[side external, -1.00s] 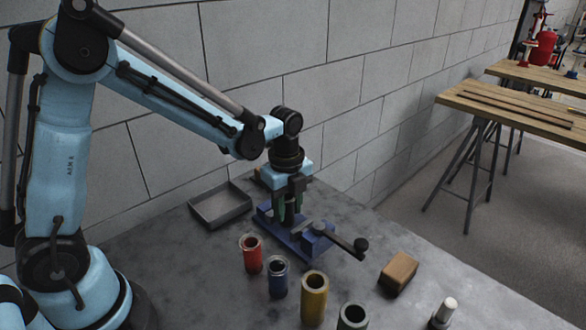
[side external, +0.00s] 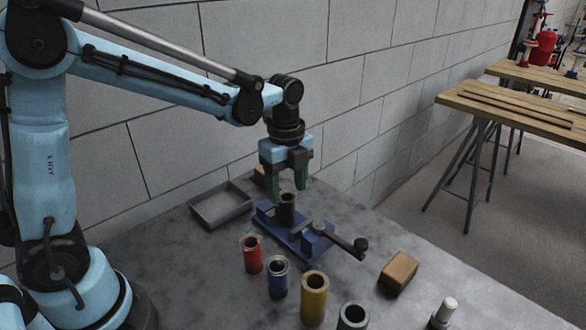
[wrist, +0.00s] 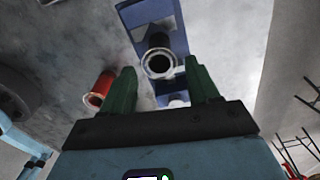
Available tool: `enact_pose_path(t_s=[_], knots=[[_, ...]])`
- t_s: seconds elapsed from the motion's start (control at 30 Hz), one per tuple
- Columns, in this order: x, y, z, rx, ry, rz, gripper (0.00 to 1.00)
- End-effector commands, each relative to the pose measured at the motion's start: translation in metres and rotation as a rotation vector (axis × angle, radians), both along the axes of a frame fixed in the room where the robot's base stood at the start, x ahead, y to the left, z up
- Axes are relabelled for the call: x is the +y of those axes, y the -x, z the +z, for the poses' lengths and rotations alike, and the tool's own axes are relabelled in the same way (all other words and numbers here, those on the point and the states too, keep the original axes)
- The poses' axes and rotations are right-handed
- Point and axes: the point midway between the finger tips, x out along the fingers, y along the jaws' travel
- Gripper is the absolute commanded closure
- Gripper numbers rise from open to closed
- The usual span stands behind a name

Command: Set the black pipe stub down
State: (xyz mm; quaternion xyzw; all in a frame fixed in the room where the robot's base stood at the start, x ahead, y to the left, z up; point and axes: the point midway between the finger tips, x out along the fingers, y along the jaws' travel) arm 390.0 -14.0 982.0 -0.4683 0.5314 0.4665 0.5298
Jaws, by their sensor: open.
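The black pipe stub (side external: 287,208) stands upright in the blue vise (side external: 279,234) on the grey table. My gripper (side external: 288,192) is above the stub, with its green fingers apart and empty. In the wrist view, the stub's open round end (wrist: 159,65) shows beyond and between the spread fingers of my gripper (wrist: 159,82). The stub's lower end is hidden by the vise, so I cannot tell how firmly the jaws touch it.
Red (side external: 251,254), blue (side external: 278,277), yellow (side external: 314,298) and dark grey (side external: 352,318) pipe stubs stand in front of the vise. A grey tray (side external: 221,206) lies behind left. The vise handle (side external: 347,242) sticks out right, towards a wooden block (side external: 398,272). A wall runs behind.

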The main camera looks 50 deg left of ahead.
Motion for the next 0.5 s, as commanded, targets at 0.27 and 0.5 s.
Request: enact_pose_path(t_s=[0.27,0.5], knots=[[0.000,0.000,0.044,0.000,0.000,0.000,0.40],[0.000,0.000,0.062,0.000,0.000,0.002,0.40]])
